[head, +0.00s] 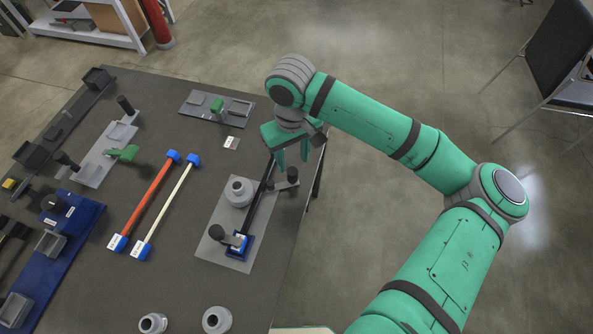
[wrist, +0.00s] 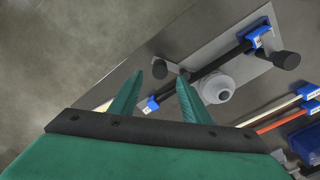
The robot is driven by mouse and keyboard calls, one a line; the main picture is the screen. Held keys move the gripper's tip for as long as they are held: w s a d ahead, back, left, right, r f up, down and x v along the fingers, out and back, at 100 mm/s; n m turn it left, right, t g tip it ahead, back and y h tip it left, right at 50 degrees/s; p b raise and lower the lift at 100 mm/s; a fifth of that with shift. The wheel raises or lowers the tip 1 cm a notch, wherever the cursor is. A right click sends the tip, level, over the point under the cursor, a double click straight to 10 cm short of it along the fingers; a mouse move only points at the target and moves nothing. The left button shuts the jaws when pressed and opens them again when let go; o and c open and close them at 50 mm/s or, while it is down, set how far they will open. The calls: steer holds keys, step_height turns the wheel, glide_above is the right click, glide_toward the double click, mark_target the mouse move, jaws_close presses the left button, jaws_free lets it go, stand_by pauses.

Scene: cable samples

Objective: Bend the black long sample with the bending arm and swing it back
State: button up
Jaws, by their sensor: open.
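The black long sample (head: 262,196) lies straight across a grey bending plate (head: 212,257), along the right side of a round grey former (head: 238,191). Its near end sits at a blue clamp (head: 240,246); its far end is hidden by my gripper in the head view. In the wrist view its blue end cap (wrist: 151,104) shows between my fingers. The bending arm, with a dark upright knob (head: 293,174), stands right of the sample. My gripper (head: 292,160) is open and points down near the sample's far end; whether it touches the sample I cannot tell.
An orange sample (head: 148,200) and a white sample (head: 170,205) with blue ends lie to the left. Other grey and blue fixtures fill the table's left side. Two grey round parts (head: 217,319) stand at the front. The table's right edge is close to my gripper.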

mark_target(293, 171)
step_height(293, 171, down, 8)
steer(key=shift+r, duration=0.1)
stand_by(0.4)
jaws_close()
